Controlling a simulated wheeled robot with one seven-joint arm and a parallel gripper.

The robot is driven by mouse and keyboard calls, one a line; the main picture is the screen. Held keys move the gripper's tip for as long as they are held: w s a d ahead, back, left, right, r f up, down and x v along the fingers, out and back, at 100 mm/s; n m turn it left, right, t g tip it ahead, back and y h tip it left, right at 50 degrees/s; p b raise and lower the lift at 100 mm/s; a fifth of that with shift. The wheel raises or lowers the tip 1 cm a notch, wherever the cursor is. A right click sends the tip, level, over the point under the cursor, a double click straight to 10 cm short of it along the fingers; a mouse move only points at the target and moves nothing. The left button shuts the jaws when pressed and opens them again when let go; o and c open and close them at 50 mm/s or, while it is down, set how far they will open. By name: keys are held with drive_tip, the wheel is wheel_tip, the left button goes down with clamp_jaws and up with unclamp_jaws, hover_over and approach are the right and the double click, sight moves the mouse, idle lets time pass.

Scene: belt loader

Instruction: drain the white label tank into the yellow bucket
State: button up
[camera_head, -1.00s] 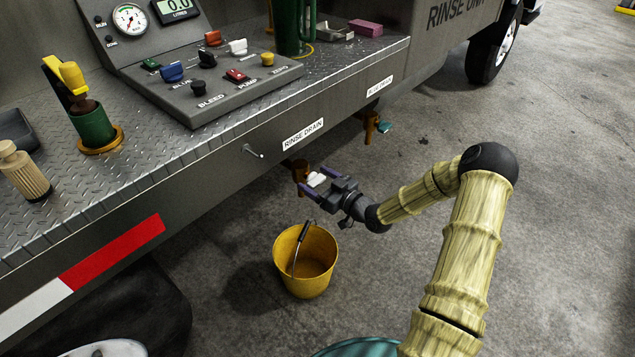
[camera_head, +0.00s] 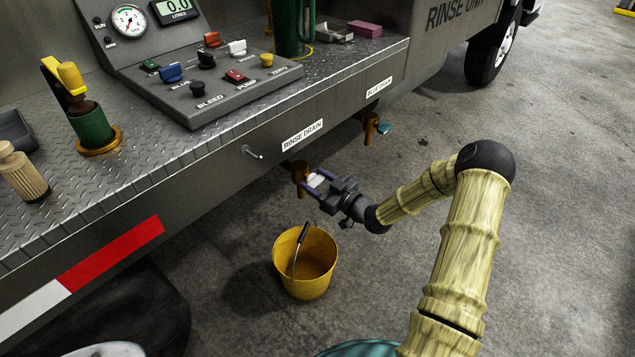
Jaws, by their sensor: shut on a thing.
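The brown rinse drain tap (camera_head: 300,173) hangs under the truck bed's edge, below the white label reading RINSE DRAIN (camera_head: 303,134). Its small white handle (camera_head: 316,180) points toward my arm. The bucket looks empty, and I see no stream from the tap. The tank itself is not in view.
A second brown tap (camera_head: 370,124) with a teal handle (camera_head: 384,129) hangs further right, under another white label (camera_head: 379,87). A control panel (camera_head: 215,85) with coloured switches and a display reading 0.0 sits on the bed. The floor right of the bucket is clear.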

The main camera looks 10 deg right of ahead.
drive_tip(key=n+b, duration=0.1)
drive_tip(key=n, duration=0.1)
drive_tip(key=n+b, duration=0.1)
drive_tip(key=n, duration=0.1)
drive_tip(key=shift+a+f+n+b, duration=0.15)
drive_tip(key=shift+a+n+b, duration=0.05)
drive_tip(key=shift+n+b, duration=0.2)
drive_tip(key=n+b, duration=0.3)
drive_tip(key=n, duration=0.1)
drive_tip(key=shift+s+a+f+b, duration=0.1)
drive_tip(key=shift+f+b, duration=0.05)
drive_tip(key=shift+b, duration=0.25)
drive_tip(key=n+b, duration=0.5)
drive_tip(key=shift+f, duration=0.2)
drive_tip(key=n+b, duration=0.2)
drive_tip(key=b, duration=0.1)
drive_tip(key=shift+r+n+b, duration=0.15)
drive_tip(key=shift+n+b, duration=0.65)
drive_tip(key=shift+b, duration=0.1)
drive_tip(key=o, duration=1)
